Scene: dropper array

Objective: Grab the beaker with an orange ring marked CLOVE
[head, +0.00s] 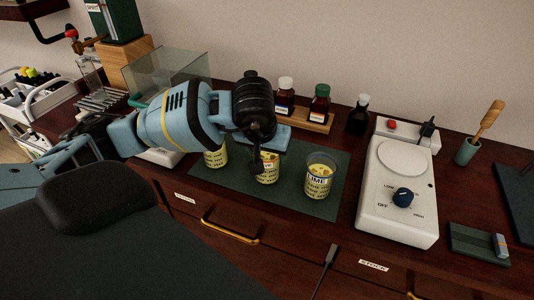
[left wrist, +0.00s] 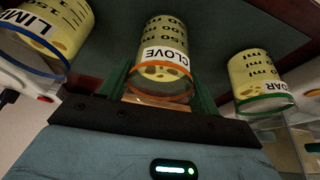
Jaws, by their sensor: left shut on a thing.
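The CLOVE beaker with an orange ring (left wrist: 166,57) shows in the middle of the left wrist view, holding yellowish contents. My left gripper (left wrist: 160,88) is shut on it, a green finger on each side. In the head view this beaker (head: 267,176) is the middle one of three on the green mat, partly hidden by my left gripper (head: 262,160). I cannot tell whether it is raised off the mat. The LIME beaker with a blue ring (head: 319,183) stands to its right. A beaker with a green ring (left wrist: 262,82), its label partly cut off, stands on the other side. My right gripper is not in view.
A white hot plate with a blue knob (head: 397,192) stands right of the green mat (head: 290,203). Bottles on a wooden rack (head: 310,121) and a dark bottle (head: 357,116) stand behind. A glass box (head: 165,72) is back left. Neighbouring beakers flank the gripper closely.

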